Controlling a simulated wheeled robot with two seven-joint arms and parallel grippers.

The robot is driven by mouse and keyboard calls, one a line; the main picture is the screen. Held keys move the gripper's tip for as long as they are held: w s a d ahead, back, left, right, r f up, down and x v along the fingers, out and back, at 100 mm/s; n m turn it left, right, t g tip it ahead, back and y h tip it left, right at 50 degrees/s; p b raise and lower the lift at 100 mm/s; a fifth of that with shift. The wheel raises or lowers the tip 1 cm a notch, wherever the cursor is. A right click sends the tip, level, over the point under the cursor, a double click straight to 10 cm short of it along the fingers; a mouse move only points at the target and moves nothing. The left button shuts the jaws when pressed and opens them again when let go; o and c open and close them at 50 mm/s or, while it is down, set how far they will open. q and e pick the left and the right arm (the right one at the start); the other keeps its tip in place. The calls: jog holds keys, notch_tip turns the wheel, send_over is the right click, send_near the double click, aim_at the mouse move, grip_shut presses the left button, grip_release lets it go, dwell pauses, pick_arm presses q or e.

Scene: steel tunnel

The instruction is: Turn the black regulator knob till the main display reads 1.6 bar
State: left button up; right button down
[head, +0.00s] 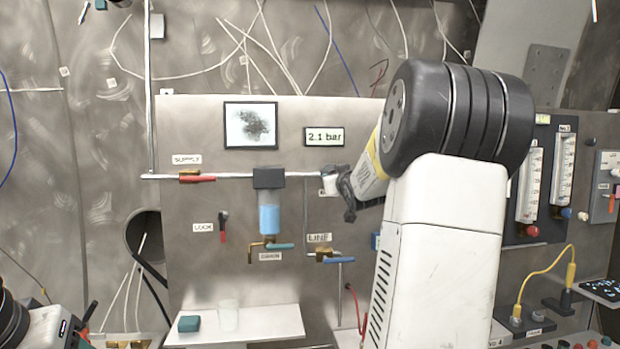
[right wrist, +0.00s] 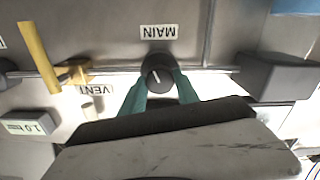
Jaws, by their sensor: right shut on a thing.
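The main display (head: 324,137) on the grey panel reads 2.1 bar in the head view. In the right wrist view, the black regulator knob (right wrist: 158,73) with a white mark sits on the pipe beside the upside-down MAIN label (right wrist: 158,32). My right gripper (right wrist: 159,84) is shut on the knob, one teal fingertip on each side. In the head view my right gripper (head: 347,193) is at the panel below the display, and the knob is hidden there.
A yellow-handled valve (right wrist: 40,57) marked VENT and a small display (right wrist: 28,126) are near the knob in the right wrist view. A filter bowl with blue liquid (head: 269,218) hangs left of the gripper. A white shelf (head: 270,325) holds a teal block (head: 189,323).

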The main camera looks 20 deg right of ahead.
jog(key=shift+n, duration=4.5)
jog(key=c, duration=0.9)
grip_release()
jog(key=v, duration=0.8)
